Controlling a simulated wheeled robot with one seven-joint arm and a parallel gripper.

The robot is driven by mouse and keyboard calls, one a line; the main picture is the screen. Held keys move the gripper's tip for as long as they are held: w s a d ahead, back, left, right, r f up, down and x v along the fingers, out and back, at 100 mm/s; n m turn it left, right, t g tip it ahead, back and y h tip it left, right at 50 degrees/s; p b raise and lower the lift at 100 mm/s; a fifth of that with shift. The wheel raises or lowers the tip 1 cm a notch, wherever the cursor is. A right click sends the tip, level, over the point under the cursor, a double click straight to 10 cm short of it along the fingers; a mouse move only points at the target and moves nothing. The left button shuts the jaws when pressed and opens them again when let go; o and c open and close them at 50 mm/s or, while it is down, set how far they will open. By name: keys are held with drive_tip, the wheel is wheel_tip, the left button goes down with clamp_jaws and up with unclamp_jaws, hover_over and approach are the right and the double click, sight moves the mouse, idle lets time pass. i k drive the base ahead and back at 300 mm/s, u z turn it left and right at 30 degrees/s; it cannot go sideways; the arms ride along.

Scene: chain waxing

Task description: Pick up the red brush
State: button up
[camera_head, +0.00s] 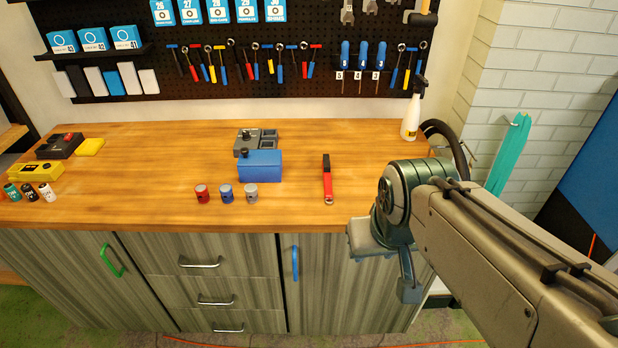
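A slim red tool with a black end (327,182), which looks like the red brush, lies on the wooden workbench (130,205), right of centre. Its black end points to the back and a ring-like tip faces the front edge. My gripper (398,272) hangs in front of the bench's front edge, to the right of and nearer than the red tool, apart from it. One finger points down; the other is not clearly seen, so its opening cannot be told. Nothing shows in it.
A blue box (260,166) and three small cans (226,193) stand left of the red tool. A spray bottle (411,115) stands at the back right. A tool pegboard (240,60) hangs behind. The bench around the red tool is clear.

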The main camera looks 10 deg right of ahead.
sight(326, 162)
drive_tip(key=u, duration=0.4)
drive_tip(key=i, duration=0.85)
drive_tip(key=z, duration=1.15)
